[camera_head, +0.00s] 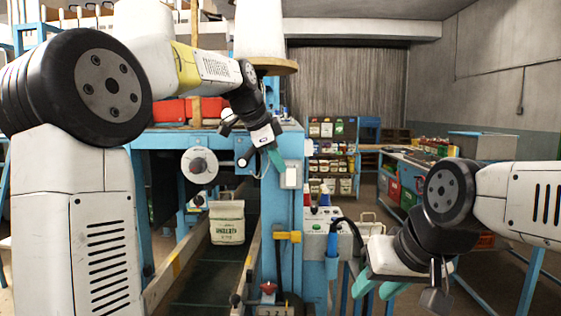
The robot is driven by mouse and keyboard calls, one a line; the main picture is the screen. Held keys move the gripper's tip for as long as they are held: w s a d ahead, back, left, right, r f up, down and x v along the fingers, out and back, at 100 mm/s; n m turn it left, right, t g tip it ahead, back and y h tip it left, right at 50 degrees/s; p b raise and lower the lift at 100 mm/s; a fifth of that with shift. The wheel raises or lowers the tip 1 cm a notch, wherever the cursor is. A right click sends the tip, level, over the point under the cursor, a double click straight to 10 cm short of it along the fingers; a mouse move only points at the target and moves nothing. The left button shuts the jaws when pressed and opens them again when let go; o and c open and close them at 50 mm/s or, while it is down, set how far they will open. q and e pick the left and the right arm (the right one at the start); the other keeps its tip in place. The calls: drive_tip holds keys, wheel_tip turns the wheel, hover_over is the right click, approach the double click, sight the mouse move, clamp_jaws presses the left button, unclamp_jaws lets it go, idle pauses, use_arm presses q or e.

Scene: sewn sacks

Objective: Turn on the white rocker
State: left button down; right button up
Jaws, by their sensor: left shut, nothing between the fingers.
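The white rocker (291,177) is a small pale plate on the front of the blue upright post (288,215), near the middle of the view. Which way it is tipped is too small to tell. My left gripper (277,162) has its teal fingers shut and empty. Its tips are just left of and slightly above the rocker, very near it; whether they touch it I cannot tell. My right gripper (377,289) is low at the right, far from the rocker. Its two teal fingers are apart, with nothing seen between them.
A sewn sack (227,223) stands on the conveyor (207,284) below. A red knob (268,288) and a yellow bracket (287,236) are lower down.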

sight(288, 178)
use_arm(q)
drive_tip(key=w+f, duration=0.2)
drive_tip(key=w+d+f, duration=0.1)
drive_tip(key=w+f, duration=0.1)
drive_tip(key=w+d+f, duration=0.1)
drive_tip(key=w+f, duration=0.1)
drive_tip(key=shift+d, duration=0.2)
drive_tip(key=shift+w, duration=0.45)
drive_tip(key=shift+w+f, duration=0.1)
drive_tip(key=shift+w, duration=0.2)
